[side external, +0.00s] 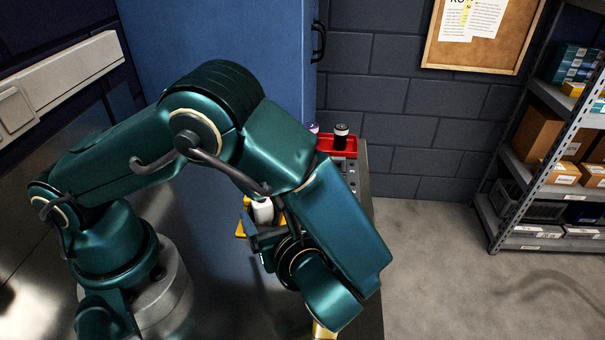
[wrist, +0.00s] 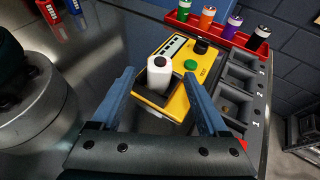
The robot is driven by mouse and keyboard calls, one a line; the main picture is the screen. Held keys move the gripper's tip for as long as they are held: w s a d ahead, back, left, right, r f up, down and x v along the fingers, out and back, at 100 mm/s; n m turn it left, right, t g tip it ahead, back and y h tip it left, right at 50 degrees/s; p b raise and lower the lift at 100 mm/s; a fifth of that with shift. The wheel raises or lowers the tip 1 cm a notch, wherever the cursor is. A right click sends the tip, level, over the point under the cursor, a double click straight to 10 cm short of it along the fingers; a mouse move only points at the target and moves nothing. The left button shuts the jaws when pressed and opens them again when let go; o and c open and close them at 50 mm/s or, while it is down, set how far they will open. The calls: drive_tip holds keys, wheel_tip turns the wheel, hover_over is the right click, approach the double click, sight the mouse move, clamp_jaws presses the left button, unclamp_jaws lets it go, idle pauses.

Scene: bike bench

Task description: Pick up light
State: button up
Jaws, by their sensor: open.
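A white light (wrist: 158,78) with a dark round spot on top stands upright on the dark pad of a yellow tester (wrist: 178,108) in the wrist view. The light also shows in the side view (side external: 263,212), partly hidden by my arm. My gripper (wrist: 160,76) is open, its two blue fingers spread to the left and right of the light. I see gaps between the fingers and the light.
The tester has a green button (wrist: 190,65) and a black knob (wrist: 201,47). Right of it is a grey tray (wrist: 233,123) with numbered compartments. A red tray (wrist: 210,32) with several capped cylinders lies behind. Bare dark bench lies left of the tester.

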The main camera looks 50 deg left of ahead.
drive_tip(key=shift+x, duration=2.05)
clamp_jaws()
drive_tip(key=shift+r, duration=0.1)
